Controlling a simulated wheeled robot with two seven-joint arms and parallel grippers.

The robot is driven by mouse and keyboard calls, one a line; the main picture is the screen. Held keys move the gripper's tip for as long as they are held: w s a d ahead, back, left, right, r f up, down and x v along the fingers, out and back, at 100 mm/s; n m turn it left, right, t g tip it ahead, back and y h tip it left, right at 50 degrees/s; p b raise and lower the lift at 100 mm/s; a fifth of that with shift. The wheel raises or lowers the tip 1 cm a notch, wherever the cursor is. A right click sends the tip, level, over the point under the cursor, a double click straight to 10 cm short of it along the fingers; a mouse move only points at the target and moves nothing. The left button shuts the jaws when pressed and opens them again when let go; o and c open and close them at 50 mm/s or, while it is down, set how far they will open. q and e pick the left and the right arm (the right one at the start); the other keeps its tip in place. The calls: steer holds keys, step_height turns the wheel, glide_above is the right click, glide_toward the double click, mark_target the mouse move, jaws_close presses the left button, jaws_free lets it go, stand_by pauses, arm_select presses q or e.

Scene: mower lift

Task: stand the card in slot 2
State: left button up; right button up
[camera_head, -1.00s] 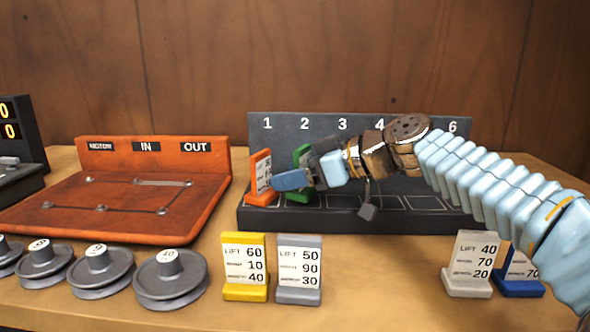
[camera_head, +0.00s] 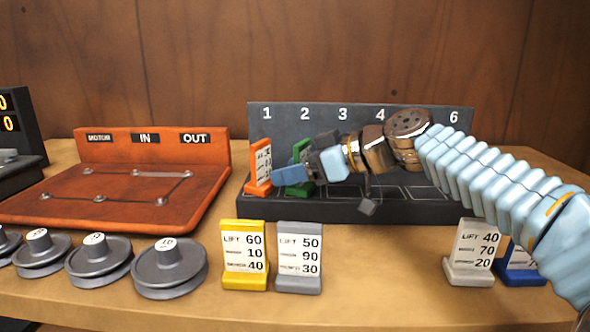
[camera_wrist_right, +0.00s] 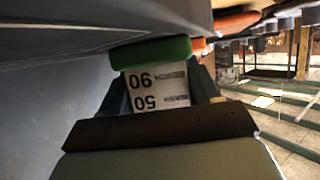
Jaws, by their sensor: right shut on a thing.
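The green card (camera_head: 300,153) is upright in front of the 2 on the dark rack (camera_head: 350,211), beside the orange card. My right gripper (camera_head: 296,173) is shut on it, and a blue finger covers much of it. In the right wrist view the green card (camera_wrist_right: 160,52) sits between the fingers, its 90 and 50 upside down. Whether its foot rests on the slot floor is hidden. My left gripper is not in view.
The orange card (camera_head: 260,165) stands in slot 1. Yellow (camera_head: 244,283), grey (camera_head: 299,286), pale (camera_head: 468,271) and blue (camera_head: 520,280) cards stand in front of the rack. An orange board (camera_head: 110,190) and several pulleys (camera_head: 170,270) are at left.

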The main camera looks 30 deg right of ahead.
steer(key=o, duration=1.1)
steer(key=shift+o, duration=0.2)
